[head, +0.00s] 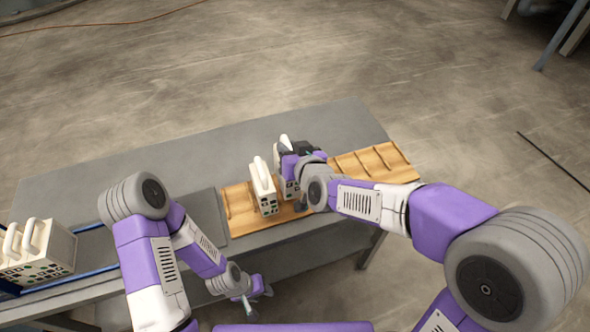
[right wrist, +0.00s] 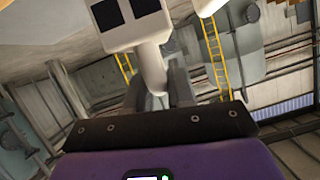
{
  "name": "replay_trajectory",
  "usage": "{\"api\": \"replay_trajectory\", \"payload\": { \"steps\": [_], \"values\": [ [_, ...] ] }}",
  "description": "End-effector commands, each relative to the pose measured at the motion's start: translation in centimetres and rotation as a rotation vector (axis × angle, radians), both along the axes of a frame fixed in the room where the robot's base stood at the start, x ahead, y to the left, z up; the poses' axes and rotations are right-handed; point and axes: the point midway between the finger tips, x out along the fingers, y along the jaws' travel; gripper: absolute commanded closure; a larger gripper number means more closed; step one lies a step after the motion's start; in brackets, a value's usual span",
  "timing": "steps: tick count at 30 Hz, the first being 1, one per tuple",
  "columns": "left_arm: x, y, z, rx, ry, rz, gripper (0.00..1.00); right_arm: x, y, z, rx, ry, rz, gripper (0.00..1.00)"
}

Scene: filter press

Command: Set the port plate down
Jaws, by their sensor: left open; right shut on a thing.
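My right gripper (head: 286,152) is shut on the handle of a white port plate (head: 289,188), partly hidden behind the gripper and arm. This plate is upright, over or in the wooden rack (head: 375,162); I cannot tell whether it touches. In the right wrist view, the held plate (right wrist: 137,18) has dark square ports, and its handle (right wrist: 151,70) runs down between the fingers of the gripper (right wrist: 158,92). Another white plate (head: 263,190) stands upright in the rack just left of it. My left gripper (head: 249,304) is open and empty, low by the table's front edge.
Several white plates (head: 42,250) with loop handles stand together at the far left, beside blue rails (head: 96,270). The rack's right part has bare slots. The grey table (head: 150,160) is clear behind the rack.

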Motion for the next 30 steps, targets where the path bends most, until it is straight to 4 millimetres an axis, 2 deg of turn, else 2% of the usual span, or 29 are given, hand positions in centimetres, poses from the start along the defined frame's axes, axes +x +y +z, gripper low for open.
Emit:
{"api": "replay_trajectory", "payload": {
  "steps": [5, 12, 23, 24, 28, 30],
  "values": [
    [0.0, 0.0, -0.9, 0.0, 0.0, 0.0, 0.57, 0.1, 0.0, -1.3, 0.001, -0.005, -0.002, 1.0],
    [0.0, 0.0, -3.1, 0.0, 0.0, 0.0, 0.57, 0.1, 0.0, -5.2, 0.001, -0.003, -0.001, 1.0],
    [0.0, 0.0, -3.2, 0.0, -0.001, 0.0, 0.57, 0.1, 0.0, -5.4, 0.003, -0.004, 0.0, 1.0],
    [0.0, 0.0, -3.2, 0.0, -0.001, 0.0, 0.57, 0.0, 0.0, -5.5, 0.001, -0.002, -0.001, 0.75],
    [0.0, 0.0, -3.1, 0.0, 0.0, 0.0, 0.57, 0.0, 0.0, -5.4, 0.001, -0.002, -0.001, 0.55],
    [0.0, 0.0, -3.1, 0.0, -0.001, 0.0, 0.57, 0.0, 0.0, -5.4, 0.001, -0.002, -0.001, 0.53]
  ]
}}
